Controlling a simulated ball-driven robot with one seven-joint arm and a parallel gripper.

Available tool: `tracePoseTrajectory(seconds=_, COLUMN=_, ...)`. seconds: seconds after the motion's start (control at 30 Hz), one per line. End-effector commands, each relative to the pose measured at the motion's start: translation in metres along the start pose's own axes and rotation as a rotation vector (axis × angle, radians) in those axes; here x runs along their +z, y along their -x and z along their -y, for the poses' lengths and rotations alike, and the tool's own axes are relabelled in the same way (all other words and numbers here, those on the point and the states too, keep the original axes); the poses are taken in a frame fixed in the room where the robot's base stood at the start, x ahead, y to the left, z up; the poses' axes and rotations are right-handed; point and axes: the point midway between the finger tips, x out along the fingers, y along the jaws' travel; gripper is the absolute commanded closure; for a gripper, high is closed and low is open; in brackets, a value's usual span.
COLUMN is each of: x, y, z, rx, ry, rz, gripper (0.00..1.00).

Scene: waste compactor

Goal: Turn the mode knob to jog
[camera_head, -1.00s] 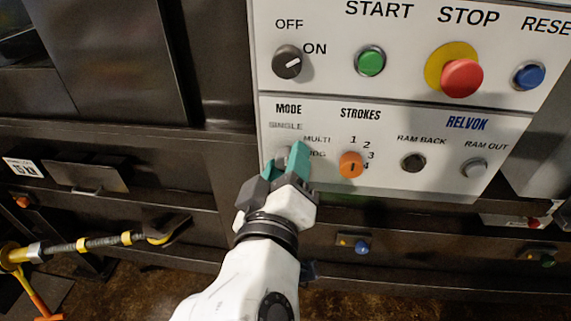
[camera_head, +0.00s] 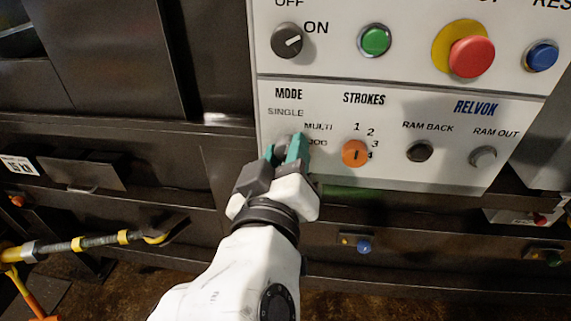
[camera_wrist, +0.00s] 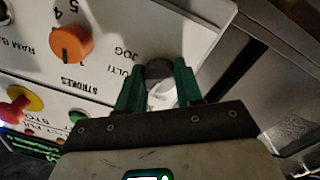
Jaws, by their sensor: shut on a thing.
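The mode knob is a small grey round knob on the lower left of the white control panel, under the MODE label. In the head view my gripper (camera_head: 286,148) mostly covers it. In the wrist view the knob (camera_wrist: 158,70) sits between my two green fingers (camera_wrist: 157,78), which are shut on it from both sides. SINGLE, MULTI and JOG are printed around it, with JOG partly covered in the head view. The knob's pointer is hidden, so I cannot tell its setting.
The orange strokes knob (camera_head: 355,153) is close to the right of my gripper. RAM BACK (camera_head: 419,150) and RAM OUT (camera_head: 483,157) knobs are farther right. Above are the black on/off knob (camera_head: 287,40), green start button (camera_head: 375,40) and red stop button (camera_head: 471,56).

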Motion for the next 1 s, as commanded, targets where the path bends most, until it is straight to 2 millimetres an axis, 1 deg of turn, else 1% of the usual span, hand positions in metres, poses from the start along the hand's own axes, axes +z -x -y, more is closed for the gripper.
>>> tracePoseTrajectory(seconds=0.03, x=0.0049, y=-0.0002, z=0.0026, rx=0.001, ry=-0.044, rz=-0.001, gripper=0.95)
tracePoseTrajectory(seconds=0.07, x=0.0052, y=-0.0002, z=0.0028, rx=0.0, ry=-0.072, rz=0.0, gripper=0.95)
tracePoseTrajectory(seconds=1.0, x=0.0038, y=0.0003, z=0.0031, rx=-0.025, ry=-0.961, rz=0.026, gripper=0.95)
